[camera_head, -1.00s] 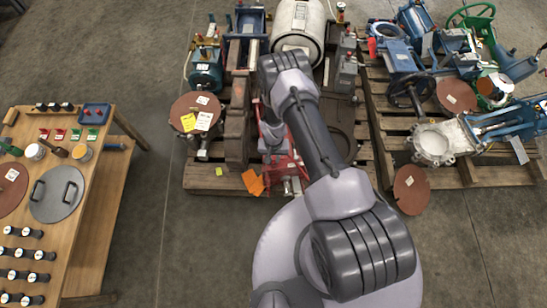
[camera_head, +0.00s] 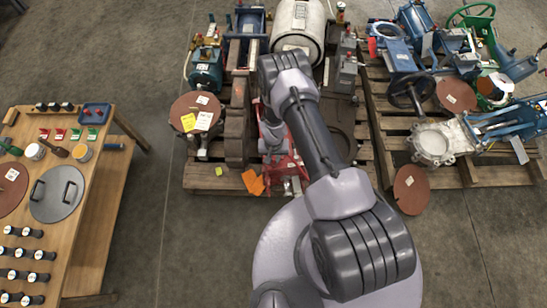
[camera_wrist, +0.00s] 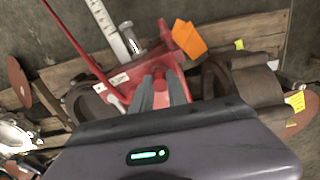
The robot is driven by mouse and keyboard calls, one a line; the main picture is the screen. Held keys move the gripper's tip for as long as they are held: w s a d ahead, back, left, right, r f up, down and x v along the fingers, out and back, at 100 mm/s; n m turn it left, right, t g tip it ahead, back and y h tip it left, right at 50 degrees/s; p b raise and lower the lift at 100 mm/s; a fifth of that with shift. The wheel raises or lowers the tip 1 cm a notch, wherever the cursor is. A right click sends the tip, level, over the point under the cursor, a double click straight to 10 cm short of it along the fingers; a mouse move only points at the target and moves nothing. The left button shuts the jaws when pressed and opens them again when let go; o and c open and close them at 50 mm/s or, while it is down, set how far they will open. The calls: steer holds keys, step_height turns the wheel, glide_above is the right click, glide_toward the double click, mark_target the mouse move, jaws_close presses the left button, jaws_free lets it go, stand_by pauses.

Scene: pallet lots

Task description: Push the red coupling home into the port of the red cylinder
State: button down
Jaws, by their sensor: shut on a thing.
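The red cylinder (camera_head: 290,170) lies at the front of the middle pallet in the head view, partly behind my arm. In the wrist view its red body (camera_wrist: 115,78) spreads around and beyond my fingers. My gripper (camera_wrist: 160,84) is at the cylinder with both grey fingers pointing at it. It is shut on the red coupling (camera_wrist: 159,72), a small red piece showing between the fingertips. The port is hidden behind the coupling and fingers, so I cannot tell how deep the coupling sits.
Orange tags (camera_head: 253,182) lie beside the cylinder. A brown rusty part (camera_head: 236,140) stands left of it. A second pallet (camera_head: 480,172) with valves stands at right. A wooden table (camera_head: 100,150) with small parts is at left. The floor between table and pallet is clear.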

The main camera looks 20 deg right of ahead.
mark_target(274, 158)
steer(key=shift+f, duration=0.4)
stand_by(0.3)
steer(key=c, duration=1.2)
jaws_free()
steer(key=shift+c, duration=0.2)
step_height(274, 158, up, 17)
steer(key=p, duration=0.7)
steer(key=shift+r+p, duration=0.15)
steer(key=shift+p, duration=0.2)
